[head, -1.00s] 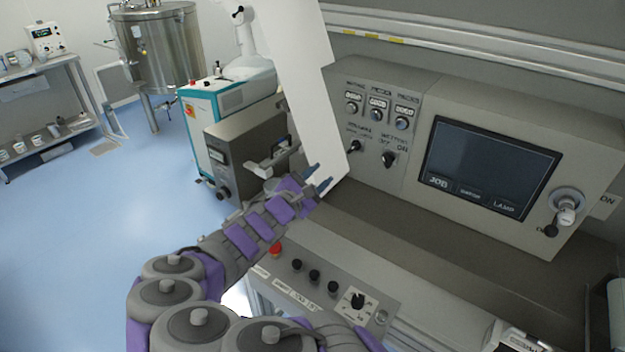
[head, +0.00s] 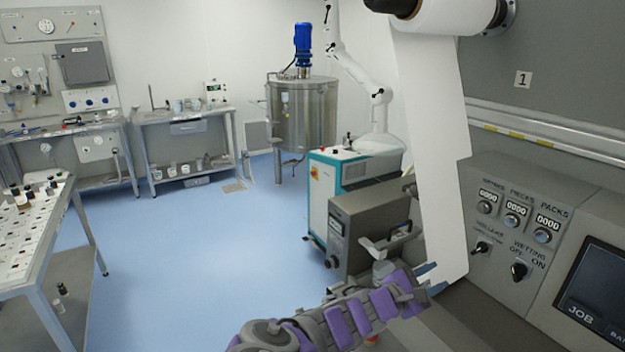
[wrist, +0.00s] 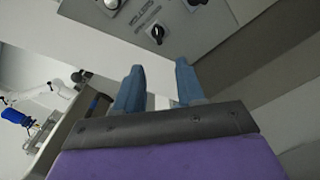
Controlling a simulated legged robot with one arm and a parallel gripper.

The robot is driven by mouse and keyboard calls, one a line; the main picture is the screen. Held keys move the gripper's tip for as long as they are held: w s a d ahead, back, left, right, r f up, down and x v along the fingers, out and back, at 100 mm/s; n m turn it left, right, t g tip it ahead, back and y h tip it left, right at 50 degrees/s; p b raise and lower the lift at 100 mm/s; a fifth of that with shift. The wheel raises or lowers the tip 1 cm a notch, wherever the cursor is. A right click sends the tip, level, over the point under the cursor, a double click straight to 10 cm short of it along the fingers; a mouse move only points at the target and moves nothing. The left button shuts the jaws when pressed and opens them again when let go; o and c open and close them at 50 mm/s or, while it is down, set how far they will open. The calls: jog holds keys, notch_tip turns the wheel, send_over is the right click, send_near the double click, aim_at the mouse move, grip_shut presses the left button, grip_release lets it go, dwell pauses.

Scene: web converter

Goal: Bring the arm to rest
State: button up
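My purple and grey arm reaches in from the bottom of the head view. My gripper (head: 431,278) is at its end, in front of the lower part of a hanging white web (head: 432,130). In the wrist view, the two blue fingers of my gripper (wrist: 160,68) stand apart with nothing seen held between them. The white web (wrist: 215,60) lies beyond the fingertips there. I cannot tell whether a fingertip touches it.
The converter's control panel (head: 503,262), with knobs and a dark screen (head: 597,290), is close on the right. A grey box with a handle (head: 368,222) and a teal-edged cabinet (head: 322,190) stand behind my arm. A white bench (head: 40,262) is at left. Blue floor (head: 200,240) between is clear.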

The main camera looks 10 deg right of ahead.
jog(key=s+d+r+m+g, duration=0.3)
jog(key=s+r+m+g, duration=0.15)
jog(key=s+m, duration=0.4)
jog(key=s+a+f+m+g+y, duration=0.1)
jog(key=s+f+m+g+y, duration=0.15)
jog(key=s, duration=0.45)
jog(key=s+a+f+m+g+y, duration=0.1)
jog(key=s+m+g+y, duration=0.15)
jog(key=s, duration=0.35)
jog(key=s+a+f+m+y, duration=0.1)
jog(key=s+a+f+y, duration=0.1)
jog(key=s+a+y, duration=0.4)
jog(key=s+a+f+m+t+y, duration=0.1)
jog(key=s+a+y, duration=0.4)
jog(key=a, duration=1)
jog(key=shift+s+f+y, duration=0.4)
jog(key=shift+s+f, duration=0.45)
jog(key=shift+s, duration=0.25)
jog(key=shift+a, duration=0.15)
